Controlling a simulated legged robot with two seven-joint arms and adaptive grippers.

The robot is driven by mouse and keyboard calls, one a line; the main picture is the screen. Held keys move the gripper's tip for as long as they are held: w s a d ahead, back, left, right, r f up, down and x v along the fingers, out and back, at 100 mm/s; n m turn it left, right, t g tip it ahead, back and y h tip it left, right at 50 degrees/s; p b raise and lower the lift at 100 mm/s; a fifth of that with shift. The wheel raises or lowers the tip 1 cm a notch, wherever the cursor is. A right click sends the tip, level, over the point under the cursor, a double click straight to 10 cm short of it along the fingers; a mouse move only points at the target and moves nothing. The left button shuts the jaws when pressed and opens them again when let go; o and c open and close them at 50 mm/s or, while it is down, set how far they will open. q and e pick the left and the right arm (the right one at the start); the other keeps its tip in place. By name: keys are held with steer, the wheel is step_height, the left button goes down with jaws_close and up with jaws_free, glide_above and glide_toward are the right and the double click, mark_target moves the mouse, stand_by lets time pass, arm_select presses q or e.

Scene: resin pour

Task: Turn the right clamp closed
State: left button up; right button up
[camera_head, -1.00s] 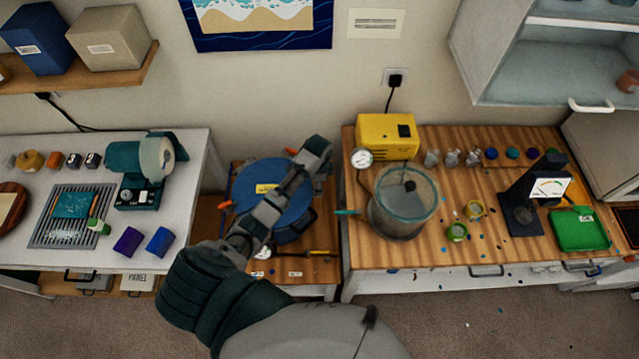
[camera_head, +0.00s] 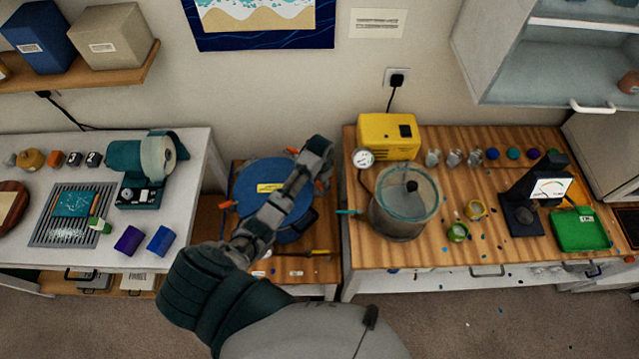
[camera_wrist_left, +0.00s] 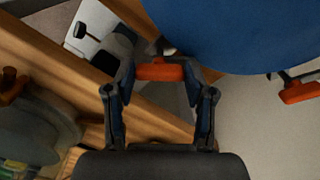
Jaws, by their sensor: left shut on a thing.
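The blue round lid of the pot (camera_head: 272,190) sits on the low wooden bench, with orange clamp handles around its rim. The right clamp's orange handle (camera_head: 318,186) is at the lid's right side. In the left wrist view this handle (camera_wrist_left: 160,72) lies crosswise between the fingertips of my left gripper (camera_wrist_left: 160,80), which is shut on it. In the head view my left gripper (camera_head: 321,176) reaches over the lid and points down at its right edge. Another orange clamp handle (camera_wrist_left: 300,92) shows in the wrist view. My right gripper is not in view.
A clear vacuum chamber (camera_head: 404,203) stands on the right bench by the yellow pump (camera_head: 388,136). A teal-handled valve (camera_head: 349,212) juts toward the pot.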

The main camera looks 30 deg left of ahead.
arm_select(q)
steer(key=n, duration=0.5)
steer(key=shift+w+r+n, duration=0.25)
steer(key=shift+w+n, duration=0.05)
steer(key=shift+w, duration=0.05)
steer(key=n, duration=0.3)
steer(key=shift+n, duration=0.4)
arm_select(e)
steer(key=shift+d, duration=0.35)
arm_select(q)
steer(key=shift+n, duration=0.4)
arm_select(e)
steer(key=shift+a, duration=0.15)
arm_select(q)
steer(key=o, duration=1.2)
steer(key=shift+c, duration=0.2)
steer(key=shift+f, duration=0.15)
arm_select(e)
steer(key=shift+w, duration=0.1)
arm_select(q)
steer(key=shift+s, duration=0.1)
